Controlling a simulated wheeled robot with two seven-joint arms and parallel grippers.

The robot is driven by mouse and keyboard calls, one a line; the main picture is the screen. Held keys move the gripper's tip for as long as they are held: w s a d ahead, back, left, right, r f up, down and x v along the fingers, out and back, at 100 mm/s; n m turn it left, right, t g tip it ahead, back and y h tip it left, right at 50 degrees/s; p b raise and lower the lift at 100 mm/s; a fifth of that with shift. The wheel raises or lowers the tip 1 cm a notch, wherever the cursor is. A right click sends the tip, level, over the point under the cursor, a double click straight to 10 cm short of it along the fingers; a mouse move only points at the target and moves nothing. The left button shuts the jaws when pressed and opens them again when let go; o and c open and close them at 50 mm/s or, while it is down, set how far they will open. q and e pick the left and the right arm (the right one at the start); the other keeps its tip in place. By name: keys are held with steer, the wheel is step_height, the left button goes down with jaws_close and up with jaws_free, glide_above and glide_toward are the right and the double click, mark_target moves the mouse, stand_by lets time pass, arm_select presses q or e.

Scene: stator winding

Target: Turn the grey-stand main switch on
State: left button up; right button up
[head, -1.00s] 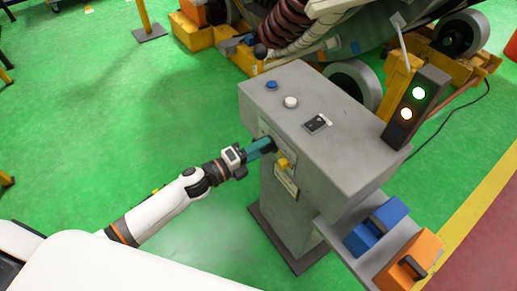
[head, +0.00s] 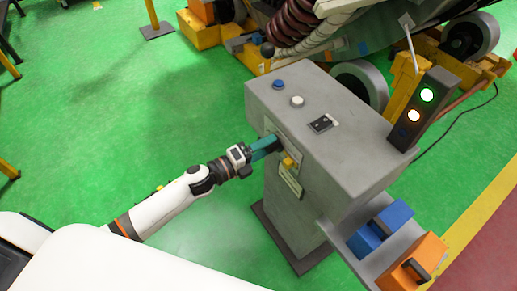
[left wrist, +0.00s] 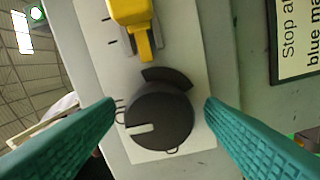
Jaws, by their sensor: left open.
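The grey stand (head: 345,152) stands upright in front of me. Its main switch, a round dark knob with a pale pointer mark, shows in the left wrist view (left wrist: 159,117) on a white plate (left wrist: 185,60). The pale mark points left in that view. My left gripper (head: 272,147) is at the stand's front face; in the left wrist view its two teal fingers (left wrist: 160,122) are open, one on each side of the knob, with gaps visible. My right gripper is not in view.
A yellow lever (left wrist: 134,22) sits beside the knob on the plate. The stand's top has a blue button (head: 278,85), a white button (head: 297,101) and a black rocker switch (head: 320,124). A signal light (head: 421,108) shows green and white. Blue (head: 380,227) and orange (head: 412,262) boxes sit on a side shelf.

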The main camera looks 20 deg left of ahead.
arm_select(q)
steer(key=b+v, duration=0.1)
steer(key=v, duration=1.1)
steer(key=s+a+f+n+g+y+p, duration=0.15)
steer(key=a+f+n+y, duration=0.3)
steer(key=f+n, duration=0.55)
steer(key=s+a+f+n+g+y+p, duration=0.1)
steer(key=s+a+f+n+y+p, duration=0.25)
steer(key=f, duration=1.05)
steer(key=s+d+f+n+g+y, duration=0.1)
steer(key=s+f+n+g+y, duration=0.2)
steer(key=s+f+n+g, duration=0.7)
steer(key=s+d+f+n+p, duration=0.1)
steer(key=s+d+f, duration=0.2)
steer(key=s, duration=0.6)
steer(key=s+d+f+n+p, duration=0.1)
steer(key=s+f, duration=0.3)
steer(key=s, duration=0.5)
steer(key=shift+s+d+g, duration=0.35)
steer(key=shift+d, duration=0.55)
steer(key=shift+n, duration=0.25)
